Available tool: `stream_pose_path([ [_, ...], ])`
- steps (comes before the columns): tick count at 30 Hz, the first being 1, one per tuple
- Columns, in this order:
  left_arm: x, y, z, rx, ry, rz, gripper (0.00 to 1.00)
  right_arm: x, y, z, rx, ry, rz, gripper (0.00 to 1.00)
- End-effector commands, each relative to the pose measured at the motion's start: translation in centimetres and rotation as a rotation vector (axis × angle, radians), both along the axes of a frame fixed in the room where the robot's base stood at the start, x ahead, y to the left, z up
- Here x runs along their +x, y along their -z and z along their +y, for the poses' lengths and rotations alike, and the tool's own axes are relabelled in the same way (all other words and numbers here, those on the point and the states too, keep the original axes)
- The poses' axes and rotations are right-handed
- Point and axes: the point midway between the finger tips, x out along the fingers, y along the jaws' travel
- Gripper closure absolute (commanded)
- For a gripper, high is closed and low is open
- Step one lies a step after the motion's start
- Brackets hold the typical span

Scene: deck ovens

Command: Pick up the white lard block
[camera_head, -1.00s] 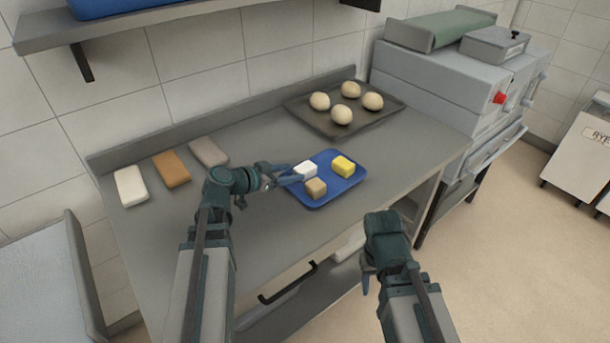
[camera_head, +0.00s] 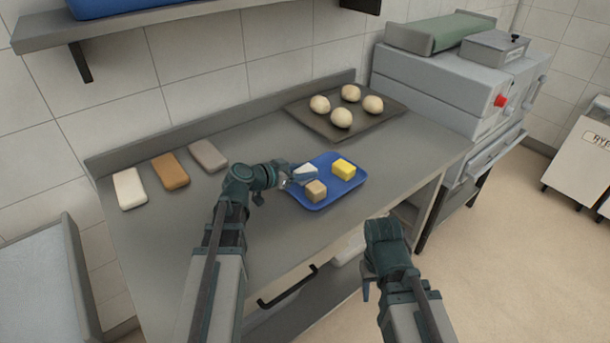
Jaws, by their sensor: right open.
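The white lard block (camera_head: 308,168) is on the blue tray (camera_head: 325,160), at the tray's back left. It is partly hidden by the fingers of my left gripper (camera_head: 302,177). Those fingers are right at the block, on its near left side; I cannot tell whether they are open or closed on it. A tan block (camera_head: 316,191) and a yellow block (camera_head: 343,169) also sit on the blue tray. My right gripper (camera_head: 369,286) is open and empty, low in front of the counter and away from the tray.
A dark baking tray (camera_head: 322,124) with several dough balls is at the back of the steel counter. White (camera_head: 130,188), orange-brown (camera_head: 170,171) and grey-brown (camera_head: 207,155) slabs lie at the left. A grey machine (camera_head: 448,85) stands at the right. A shelf (camera_head: 150,22) hangs above.

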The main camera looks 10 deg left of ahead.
Motion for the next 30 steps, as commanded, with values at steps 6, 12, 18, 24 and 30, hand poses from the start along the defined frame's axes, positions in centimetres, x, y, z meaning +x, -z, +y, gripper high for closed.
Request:
stream_pose_path([
  [6,0.0,0.0,0.0,0.000,0.000,0.000,0.92,0.0,0.0,0.0,0.000,0.000,0.000,0.50],
  [12,0.0,0.0,0.0,0.000,0.000,0.000,1.00,0.0,0.0,0.0,0.000,0.000,0.000,0.50],
  [18,0.0,-0.3,0.0,0.000,0.000,0.000,1.00,0.0,-0.3,0.0,0.000,0.000,0.000,0.50],
  [24,0.0,-1.7,0.0,0.000,0.000,0.000,1.00,0.0,-1.7,0.0,0.000,0.000,0.000,0.50],
  [30,0.0,-4.5,0.0,0.000,0.000,0.000,1.00,0.0,-4.5,0.0,0.000,0.001,0.000,0.50],
])
